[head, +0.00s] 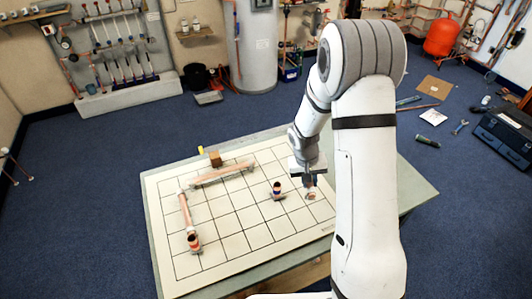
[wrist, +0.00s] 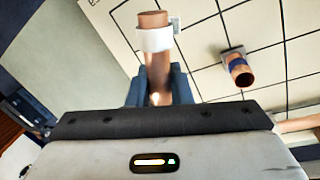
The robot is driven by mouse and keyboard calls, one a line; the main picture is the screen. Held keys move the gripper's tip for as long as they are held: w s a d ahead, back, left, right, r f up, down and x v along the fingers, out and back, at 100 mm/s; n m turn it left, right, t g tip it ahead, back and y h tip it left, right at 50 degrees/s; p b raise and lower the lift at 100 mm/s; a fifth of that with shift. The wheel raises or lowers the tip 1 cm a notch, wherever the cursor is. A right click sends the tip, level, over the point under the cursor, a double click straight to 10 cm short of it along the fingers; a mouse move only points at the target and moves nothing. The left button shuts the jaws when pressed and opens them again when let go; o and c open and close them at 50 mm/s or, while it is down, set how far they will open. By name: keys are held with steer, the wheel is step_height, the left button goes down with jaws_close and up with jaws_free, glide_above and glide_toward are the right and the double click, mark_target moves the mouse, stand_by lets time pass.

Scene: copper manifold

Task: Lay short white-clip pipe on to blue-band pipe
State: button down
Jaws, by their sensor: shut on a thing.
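My gripper (head: 309,182) is shut on a short copper pipe with a white clip around it. In the wrist view this short white-clip pipe (wrist: 155,40) sticks out between the two dark blue-grey fingers (wrist: 157,92), with its clip near the far end. In the head view the held pipe (head: 311,193) shows small at the right side of the board. The blue-band pipe (head: 277,187) is a short copper piece in a grey holder on the board, left of my gripper. In the wrist view the blue-band pipe (wrist: 241,72) lies to the right, apart from the held pipe.
A gridded white board (head: 235,222) covers most of the green table (head: 410,192). A long copper pipe (head: 222,174) lies at the back beside a brown block (head: 215,158). Another pipe (head: 184,210) runs along the left to a banded fitting (head: 194,243). The board's front middle is clear.

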steer(key=w+a+f+n+b, duration=0.2)
steer(key=w+a+b, duration=0.3)
steer(key=w+b, duration=0.1)
steer(key=r+n+b, duration=0.2)
steer(key=n+b, duration=0.1)
steer(key=b, duration=0.2)
glide_above(269, 178)
steer(key=shift+t, duration=0.4)
steer(key=shift+s+a+f+b, duration=0.15)
steer(key=shift+f+b, duration=0.8)
steer(key=shift+f, duration=0.55)
steer(key=shift+w+a+f+b, duration=0.15)
steer(key=shift+f+b, duration=0.8)
steer(key=shift+f, duration=0.6)
steer(key=shift+s+a+f+b, duration=0.15)
steer(key=shift+f+b, duration=0.8)
steer(key=shift+f, duration=0.55)
steer(key=shift+f+b, duration=0.3)
steer(key=shift+f, duration=0.1)
steer(key=c, duration=1.2)
jaws_free()
steer(key=shift+c, duration=0.2)
steer(key=d+p+v, duration=0.1)
steer(key=p+v, duration=0.4)
steer(key=v, duration=0.4)
steer(key=shift+w+d, duration=0.3)
steer(key=shift+d, duration=0.1)
